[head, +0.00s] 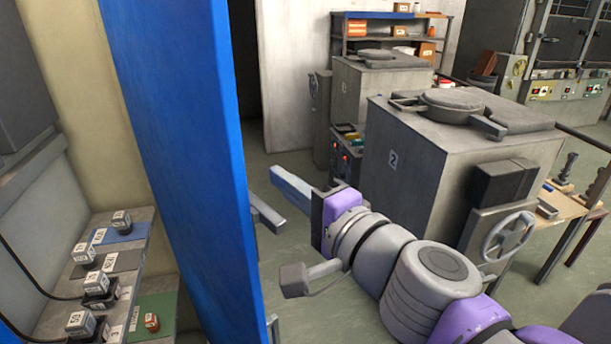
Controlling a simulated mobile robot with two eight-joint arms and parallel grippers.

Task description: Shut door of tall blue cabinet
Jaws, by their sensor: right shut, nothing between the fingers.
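The tall blue cabinet's door (190,150) is a large blue panel standing open, running from the top to the bottom of the head view left of centre. A grey bar (266,213), which looks like its handle, sticks out past the door's right edge. My right gripper (277,174) is shut and empty, just right of the door, with its fingers pointing left toward it. A gap shows between the fingertips and the door's edge in the picture; the depth is hard to judge. The cabinet's body cannot be made out clearly. My left gripper is out of view.
Left of the door is a bench (140,245) with several small labelled blocks. On the right stands a grey furnace marked 2 (405,165) with a handwheel (508,237), near my right arm. A similar furnace (385,85) and a shelf stand behind. Floor shows between door and furnaces.

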